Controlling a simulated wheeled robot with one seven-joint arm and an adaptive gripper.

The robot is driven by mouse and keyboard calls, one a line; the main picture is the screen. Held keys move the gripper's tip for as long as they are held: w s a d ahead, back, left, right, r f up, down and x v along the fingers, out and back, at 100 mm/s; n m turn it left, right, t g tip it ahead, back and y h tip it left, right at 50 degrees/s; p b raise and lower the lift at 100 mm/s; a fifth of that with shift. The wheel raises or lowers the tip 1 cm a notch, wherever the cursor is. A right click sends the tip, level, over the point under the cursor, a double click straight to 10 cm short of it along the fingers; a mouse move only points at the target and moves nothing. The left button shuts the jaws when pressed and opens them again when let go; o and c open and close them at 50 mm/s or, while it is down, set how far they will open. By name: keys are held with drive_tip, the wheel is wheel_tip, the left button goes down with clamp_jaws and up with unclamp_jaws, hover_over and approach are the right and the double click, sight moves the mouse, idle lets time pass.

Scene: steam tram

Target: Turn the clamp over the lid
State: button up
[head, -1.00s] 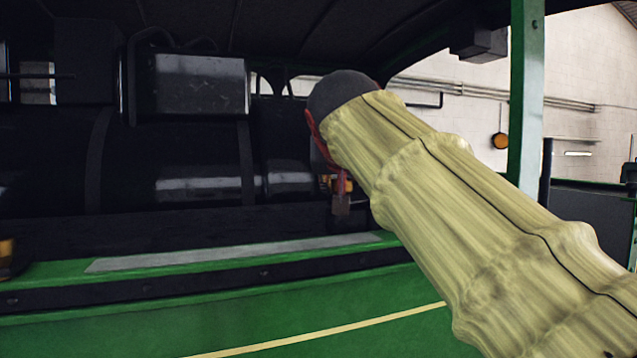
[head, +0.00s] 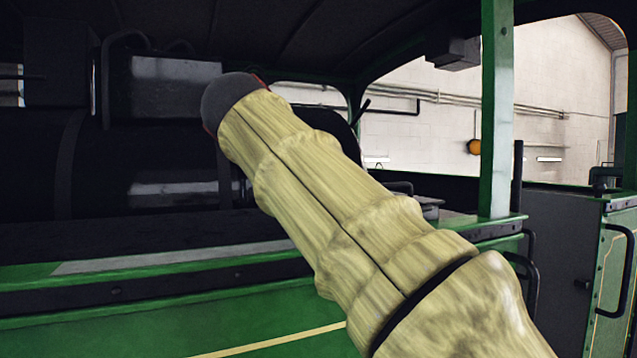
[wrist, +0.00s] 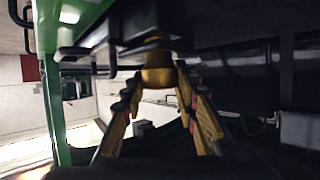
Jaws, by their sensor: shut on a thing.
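My gripper (wrist: 159,88) shows in the wrist view, with one yellow-padded finger on each side. The fingertips close on a brass-coloured piece (wrist: 158,76) that sits under a dark flat part. I cannot tell whether this piece belongs to the clamp. The clamp and the lid cannot be made out clearly in either view. In the head view my arm in its pale yellow sleeve reaches up and left toward the dark boiler (head: 120,170), and it hides my gripper and what it holds.
A green side panel (head: 130,328) with a pale ledge runs below the boiler. A green post (head: 496,110) stands right of my arm. A grey panel with a black handrail (head: 533,285) is at the right. A white wall (head: 420,120) lies beyond. The dark roof is close above.

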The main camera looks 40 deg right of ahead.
drive_tip(key=shift+f, duration=0.25)
drive_tip(key=o, duration=1.1)
drive_tip(key=shift+r, duration=0.15)
drive_tip(key=shift+o, duration=0.2)
drive_tip(key=v, duration=1.2)
drive_tip(key=shift+w, duration=0.1)
